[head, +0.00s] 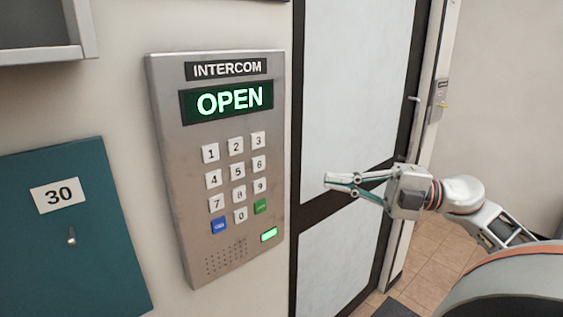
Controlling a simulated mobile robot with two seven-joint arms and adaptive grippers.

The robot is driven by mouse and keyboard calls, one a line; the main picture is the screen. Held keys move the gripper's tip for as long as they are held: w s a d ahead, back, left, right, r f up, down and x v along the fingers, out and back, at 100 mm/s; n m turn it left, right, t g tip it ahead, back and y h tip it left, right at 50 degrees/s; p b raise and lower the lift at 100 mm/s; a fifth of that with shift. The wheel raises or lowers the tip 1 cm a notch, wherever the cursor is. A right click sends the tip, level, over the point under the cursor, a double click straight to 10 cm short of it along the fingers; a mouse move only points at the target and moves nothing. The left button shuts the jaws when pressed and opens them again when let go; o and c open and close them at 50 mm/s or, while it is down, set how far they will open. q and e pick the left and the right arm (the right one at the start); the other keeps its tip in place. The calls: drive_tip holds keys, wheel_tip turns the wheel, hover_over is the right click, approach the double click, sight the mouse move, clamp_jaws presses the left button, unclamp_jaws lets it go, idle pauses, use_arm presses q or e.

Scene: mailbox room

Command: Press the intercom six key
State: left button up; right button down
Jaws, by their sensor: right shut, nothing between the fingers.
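The intercom (220,160) is a grey metal panel on the wall, left of the door. Its display (228,101) reads OPEN in green. The six key (259,164) is a white square at the right end of the second row of the keypad, and nothing covers it. A green light (269,235) is lit near the panel's lower right. My right gripper (328,182) is shut and empty, pointing left. In the picture it sits right of the panel, in front of the door, apart from the keys. My left gripper is not in view.
A door (350,110) with pale panels and a dark frame stands right of the intercom. A teal mailbox door (75,235) numbered 30 is at the lower left. A grey box edge (45,55) juts out at the upper left. Tiled floor (425,255) shows at the lower right.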

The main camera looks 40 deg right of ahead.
sight(255, 166)
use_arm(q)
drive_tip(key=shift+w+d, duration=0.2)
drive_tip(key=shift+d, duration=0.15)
use_arm(e)
drive_tip(key=shift+s+a+r+n+g, duration=0.1)
drive_tip(key=shift+s+r+n+g, duration=0.15)
drive_tip(key=shift+r+n+g, duration=0.25)
drive_tip(key=shift+s+a+r+n+g, duration=0.1)
drive_tip(key=shift+s+r+n+g, duration=0.15)
drive_tip(key=shift+r+n+g, duration=0.2)
